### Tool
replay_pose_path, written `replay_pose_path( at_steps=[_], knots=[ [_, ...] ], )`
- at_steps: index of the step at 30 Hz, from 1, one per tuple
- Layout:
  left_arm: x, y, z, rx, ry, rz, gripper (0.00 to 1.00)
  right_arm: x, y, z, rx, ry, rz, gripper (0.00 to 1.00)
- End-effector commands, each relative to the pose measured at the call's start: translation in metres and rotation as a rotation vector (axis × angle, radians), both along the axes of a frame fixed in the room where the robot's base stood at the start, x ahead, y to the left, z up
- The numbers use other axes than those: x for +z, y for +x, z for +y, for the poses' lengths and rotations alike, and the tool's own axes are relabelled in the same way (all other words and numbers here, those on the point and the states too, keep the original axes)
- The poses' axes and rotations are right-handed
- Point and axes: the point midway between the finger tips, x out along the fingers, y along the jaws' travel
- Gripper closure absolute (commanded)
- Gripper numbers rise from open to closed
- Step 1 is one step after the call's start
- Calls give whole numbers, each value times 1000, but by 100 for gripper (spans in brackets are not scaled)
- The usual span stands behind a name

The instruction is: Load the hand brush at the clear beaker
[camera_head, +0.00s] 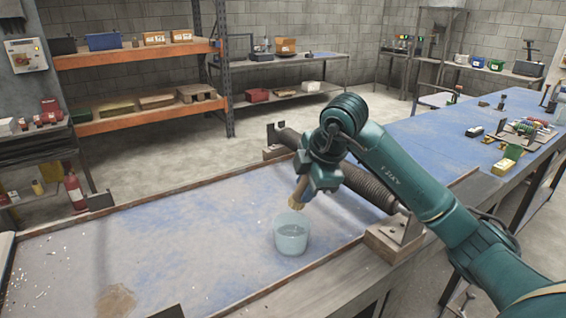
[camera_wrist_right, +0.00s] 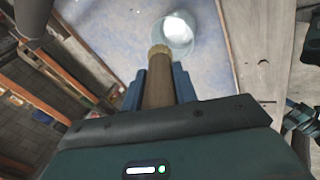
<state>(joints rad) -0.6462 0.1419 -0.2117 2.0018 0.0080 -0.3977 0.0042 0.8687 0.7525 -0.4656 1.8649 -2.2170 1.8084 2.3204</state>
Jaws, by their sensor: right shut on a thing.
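The clear beaker (camera_head: 291,236) stands upright on the blue worktop in the head view, and it also shows at the top of the right wrist view (camera_wrist_right: 174,36). My right gripper (camera_head: 303,192) is just above and behind the beaker's rim. It is shut on the hand brush (camera_wrist_right: 158,88), a brown handle with a tan end pointing toward the beaker. In the head view a short tan part of the brush (camera_head: 297,200) shows below the fingers, close above the rim. Whether it touches the rim I cannot tell. My left gripper is not in view.
A dark ribbed roller (camera_head: 370,186) lies across the worktop (camera_head: 180,235) behind my right arm, held by end brackets (camera_head: 398,238). A raised rim edges the worktop. Pale scraps lie at its left. The surface left of the beaker is mostly clear.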

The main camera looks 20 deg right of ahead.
Motion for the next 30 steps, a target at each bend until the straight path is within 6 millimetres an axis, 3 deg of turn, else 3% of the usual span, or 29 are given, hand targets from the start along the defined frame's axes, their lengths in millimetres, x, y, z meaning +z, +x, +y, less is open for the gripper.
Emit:
replay_pose_path(
  at_steps=[8, 13, 30],
  knots=[
    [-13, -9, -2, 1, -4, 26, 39, -5, 5, 6, 11, 3, -42, 94],
    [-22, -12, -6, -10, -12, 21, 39, -22, 5, 6, 11, 4, -40, 94],
    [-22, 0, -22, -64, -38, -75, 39, -80, 4, 6, 12, 4, -39, 94]
  ],
)
